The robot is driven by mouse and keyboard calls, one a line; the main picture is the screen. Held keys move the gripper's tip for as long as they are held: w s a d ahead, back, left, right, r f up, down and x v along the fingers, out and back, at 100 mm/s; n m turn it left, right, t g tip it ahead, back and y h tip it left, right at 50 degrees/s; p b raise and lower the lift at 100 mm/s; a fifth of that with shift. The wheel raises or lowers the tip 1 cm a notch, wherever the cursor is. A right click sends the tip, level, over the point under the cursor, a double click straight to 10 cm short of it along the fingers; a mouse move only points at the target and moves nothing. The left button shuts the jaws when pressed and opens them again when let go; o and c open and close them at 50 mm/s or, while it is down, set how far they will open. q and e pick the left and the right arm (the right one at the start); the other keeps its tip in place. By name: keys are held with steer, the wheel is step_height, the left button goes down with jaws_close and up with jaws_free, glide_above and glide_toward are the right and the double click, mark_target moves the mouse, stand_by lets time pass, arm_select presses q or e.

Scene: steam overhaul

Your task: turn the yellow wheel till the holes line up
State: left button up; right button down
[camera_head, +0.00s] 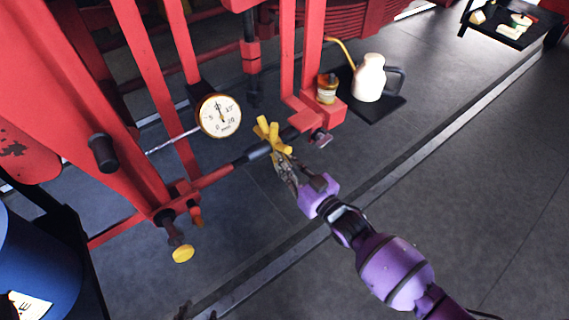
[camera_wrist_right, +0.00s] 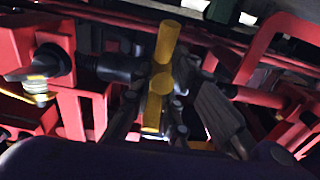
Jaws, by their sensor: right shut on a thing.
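The yellow wheel (camera_head: 266,130) has stubby spokes and sits on a dark fitting at the middle of the red frame. My right gripper (camera_head: 282,160) reaches it from the lower right and is shut on it. In the right wrist view the yellow wheel (camera_wrist_right: 160,85) stands between the dark fingers of my right gripper (camera_wrist_right: 158,112), with one yellow bar pointing up. I cannot make out any holes to line up in either view. My left gripper does not show.
A round dial gauge (camera_head: 219,116) is left of the wheel. A yellow knob (camera_head: 183,254) hangs lower left.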

steer(key=shift+r, duration=0.3)
steer(key=shift+d+r+p, duration=0.1)
steer(key=shift+r+p, duration=0.5)
steer(key=shift+r, duration=0.55)
steer(key=shift+s+r, duration=0.1)
steer(key=shift+r, duration=0.3)
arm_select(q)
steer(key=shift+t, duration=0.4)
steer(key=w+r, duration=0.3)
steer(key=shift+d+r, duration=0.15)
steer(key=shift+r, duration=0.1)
arm_select(e)
steer(key=shift+s+f, duration=0.1)
